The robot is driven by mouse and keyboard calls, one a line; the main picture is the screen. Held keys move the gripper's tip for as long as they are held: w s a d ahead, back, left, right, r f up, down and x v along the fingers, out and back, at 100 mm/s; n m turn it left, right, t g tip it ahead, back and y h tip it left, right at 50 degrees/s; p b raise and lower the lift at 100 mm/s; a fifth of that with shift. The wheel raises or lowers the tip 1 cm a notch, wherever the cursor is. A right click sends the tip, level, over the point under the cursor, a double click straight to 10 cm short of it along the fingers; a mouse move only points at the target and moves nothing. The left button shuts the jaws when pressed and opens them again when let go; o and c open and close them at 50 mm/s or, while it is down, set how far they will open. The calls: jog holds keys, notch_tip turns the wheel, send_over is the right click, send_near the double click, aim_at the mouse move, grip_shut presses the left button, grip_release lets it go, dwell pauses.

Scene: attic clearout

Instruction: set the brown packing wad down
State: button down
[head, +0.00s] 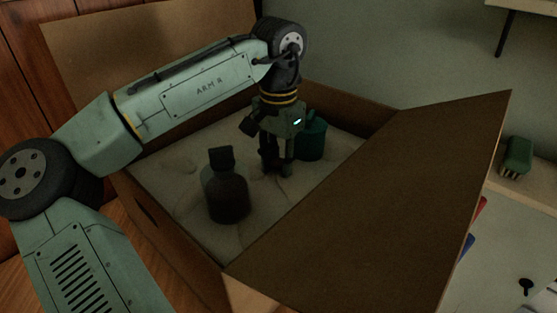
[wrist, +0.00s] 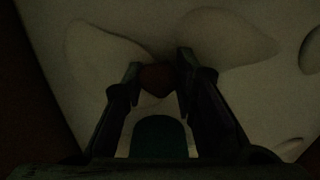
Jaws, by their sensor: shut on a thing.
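My gripper (head: 277,172) reaches down into an open cardboard box (head: 352,118). In the wrist view my gripper (wrist: 158,72) is shut on a small brown packing wad (wrist: 157,79), held between the fingertips. In the head view the wad is too dark and too hidden by the fingers to make out. The fingertips are low, close over the pale lumpy filling (head: 185,185) of the box. I cannot tell whether the wad touches the filling.
A dark bottle (head: 228,195) stands in the filling at front left of my gripper. A teal container (head: 313,142) stands close on its right. Raised flaps (head: 400,190) border the box. Bare filling lies around the bottle. A green brush (head: 517,156) lies outside at right.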

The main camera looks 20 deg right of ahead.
aim_at(278, 160)
jog(key=c, duration=1.3)
grip_release()
notch_tip(278, 160, up, 12)
jog(key=shift+r, duration=0.15)
